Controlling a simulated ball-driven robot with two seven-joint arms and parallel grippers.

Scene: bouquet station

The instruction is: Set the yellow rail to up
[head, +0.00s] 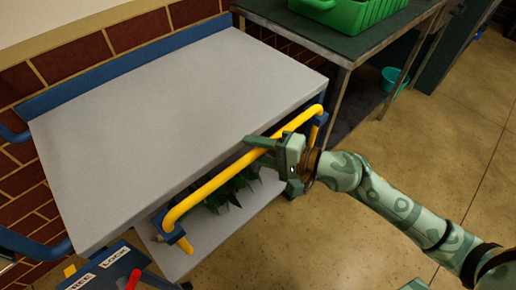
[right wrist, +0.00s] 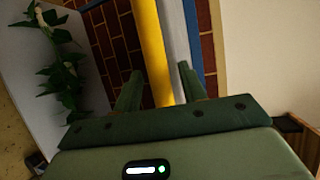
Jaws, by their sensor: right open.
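The yellow rail (head: 225,174) runs along the near long side of a cart with a grey top (head: 180,100). It has bent ends at blue brackets and lies just outside the top's edge, not standing above it. My right gripper (head: 262,145) is at the rail's middle-to-far part, its fingers open. In the right wrist view, the yellow rail (right wrist: 150,50) passes between the two green fingers (right wrist: 158,88), with no clear sign of contact. My left gripper is not in view.
Green leaves (head: 232,190) lie on the cart's lower shelf. A FREE/LOCK plate (head: 100,268) with a red lever (head: 133,279) is at the lower left. A dark table (head: 345,42) with a green crate (head: 350,12) stands behind. Floor at the right is open around my arm.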

